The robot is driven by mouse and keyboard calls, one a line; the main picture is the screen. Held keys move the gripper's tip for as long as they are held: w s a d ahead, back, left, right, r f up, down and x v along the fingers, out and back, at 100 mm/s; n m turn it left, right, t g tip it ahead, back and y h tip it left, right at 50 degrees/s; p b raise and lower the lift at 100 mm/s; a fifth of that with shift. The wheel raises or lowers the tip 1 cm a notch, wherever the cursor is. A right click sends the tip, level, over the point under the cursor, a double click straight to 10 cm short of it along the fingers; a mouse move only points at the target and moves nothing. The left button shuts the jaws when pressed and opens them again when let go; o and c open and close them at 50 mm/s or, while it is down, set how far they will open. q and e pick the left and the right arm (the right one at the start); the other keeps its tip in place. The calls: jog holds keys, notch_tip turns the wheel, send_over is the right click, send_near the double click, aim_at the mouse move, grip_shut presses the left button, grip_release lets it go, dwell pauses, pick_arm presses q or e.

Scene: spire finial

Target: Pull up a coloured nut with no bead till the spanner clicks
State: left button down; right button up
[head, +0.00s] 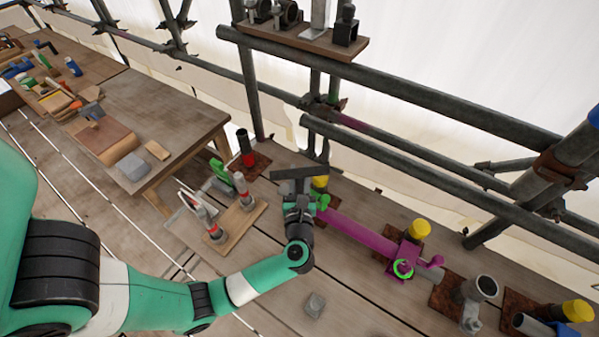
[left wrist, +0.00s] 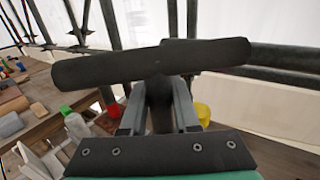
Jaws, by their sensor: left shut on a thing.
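My left gripper (head: 297,198) is shut on a dark T-shaped tool, apparently the spanner (head: 300,175). Its long dark bar (left wrist: 110,68) lies across the top of the left wrist view, and its stem shows between the fingers. The gripper is beside the left end of a magenta bar fitting (head: 355,230). A bright green nut-like ring (head: 403,268) sits at that fitting's right end. A smaller green part (head: 323,202) shows at its left end, close to the gripper. Whether the spanner touches anything, and any bead, I cannot tell. My right gripper is not in view.
Yellow caps (head: 419,228) stand along the back of the planks. A wooden board (head: 240,222) with red-banded pieces is left of my gripper. Scaffold tubes (head: 400,95) and a shelf (head: 305,38) stand behind.

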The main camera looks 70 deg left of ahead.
pick_arm(q)
jog(key=shift+f+b, duration=0.7)
jog(key=shift+f, duration=0.2)
jog(key=shift+r+m+t+p, duration=0.1)
jog(key=shift+m+t+p, duration=0.35)
jog(key=shift+t, duration=0.15)
jog(key=shift+w+m+t+h+p, duration=0.1)
jog(key=shift+m+t+h+p, duration=0.3)
jog(key=shift+m+t+h, duration=0.25)
jog(key=m+t+h+p, duration=0.1)
jog(key=t, duration=0.1)
jog(key=m+t+h+p, duration=0.1)
jog(key=m+h, duration=0.1)
jog(key=w+m+t+h, duration=0.1)
jog(key=t+h, duration=0.1)
jog(key=shift+d+t+p, duration=0.35)
jog(key=shift+p, duration=0.05)
jog(key=shift+d+m+h, duration=0.15)
jog(key=shift+m+h, duration=0.1)
jog(key=shift+m, duration=0.15)
notch_tip(320, 180, up, 7)
jog(key=p, duration=0.7)
jog(key=shift+r, duration=0.2)
